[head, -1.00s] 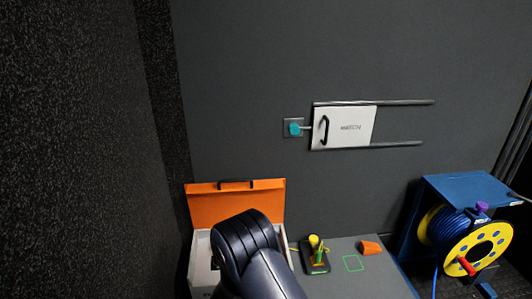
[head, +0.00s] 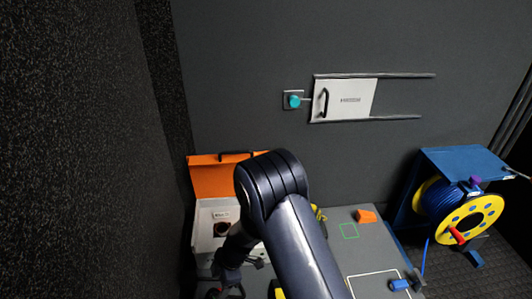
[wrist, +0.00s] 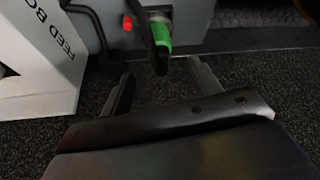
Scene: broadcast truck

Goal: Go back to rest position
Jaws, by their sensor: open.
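My gripper (wrist: 160,72) is open in the wrist view, with its two fingers apart and nothing held between them. Beyond the fingers, a green connector (wrist: 163,28) with a black cable shows at the top. It looks apart from the fingers, though the depth is hard to judge. In the head view my arm reaches over the grey table (head: 370,240) and bends down to the left. The gripper end is low in that picture, dark and partly cut off by the lower edge.
A white box (wrist: 45,75) lettered "FEED BO" stands left in the wrist view, beside a red button (wrist: 128,23). In the head view, an orange-lidded case (head: 212,178) stands open left of my arm. An orange block (head: 366,216) and blue piece (head: 399,285) lie right; a cable reel (head: 470,215) stands beyond.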

